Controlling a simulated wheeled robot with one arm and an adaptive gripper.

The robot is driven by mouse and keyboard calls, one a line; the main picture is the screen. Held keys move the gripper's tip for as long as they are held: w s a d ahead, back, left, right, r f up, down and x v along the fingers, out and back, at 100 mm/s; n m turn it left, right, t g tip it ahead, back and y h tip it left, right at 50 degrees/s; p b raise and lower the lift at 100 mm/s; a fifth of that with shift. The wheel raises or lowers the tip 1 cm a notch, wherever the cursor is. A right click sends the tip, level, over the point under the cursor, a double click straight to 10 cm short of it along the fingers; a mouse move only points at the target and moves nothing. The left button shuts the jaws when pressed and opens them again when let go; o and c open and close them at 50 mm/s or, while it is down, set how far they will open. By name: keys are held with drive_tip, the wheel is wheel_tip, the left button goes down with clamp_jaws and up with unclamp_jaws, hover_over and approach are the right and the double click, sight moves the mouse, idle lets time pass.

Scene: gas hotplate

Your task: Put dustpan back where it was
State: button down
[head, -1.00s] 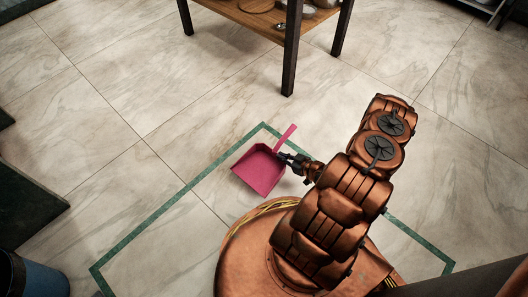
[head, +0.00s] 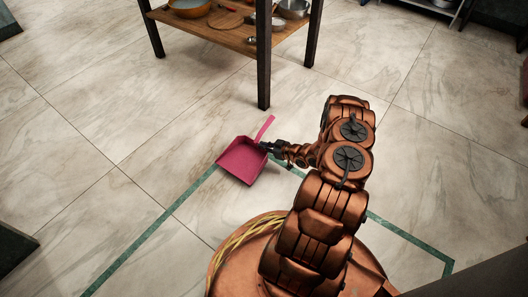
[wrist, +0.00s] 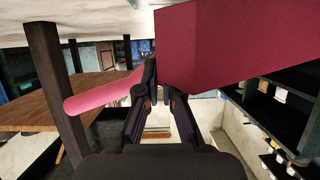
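The pink dustpan (head: 243,160) is held by my gripper (head: 268,148) ahead of my base in the head view, its handle pointing up and right. My gripper is shut on it near where the handle meets the pan. In the wrist view, the fingertips (wrist: 163,92) meet at the dustpan, with the pan (wrist: 235,45) at the upper right and the handle (wrist: 100,92) to the left. The head view shows the dustpan over the floor near the green line; its exact height is hard to tell.
A wooden table (head: 225,35) with dark legs and pots on its shelf stands beyond the dustpan. A green line (head: 150,233) marks the tiled floor around my base. Open floor (head: 90,115) lies to the left. A dark rack (head: 435,8) stands at the back right.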

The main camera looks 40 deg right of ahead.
drive_tip(key=shift+w+d+f+b, duration=0.1)
drive_tip(key=shift+w+d+b, duration=0.25)
drive_tip(key=shift+w, duration=0.1)
drive_tip(key=shift+f+b, duration=0.9)
drive_tip(key=shift+f, duration=0.75)
drive_tip(key=shift+f, duration=0.2)
drive_tip(key=c, duration=1.3)
unclamp_jaws()
drive_tip(key=shift+s, duration=0.1)
drive_tip(key=shift+r, duration=0.1)
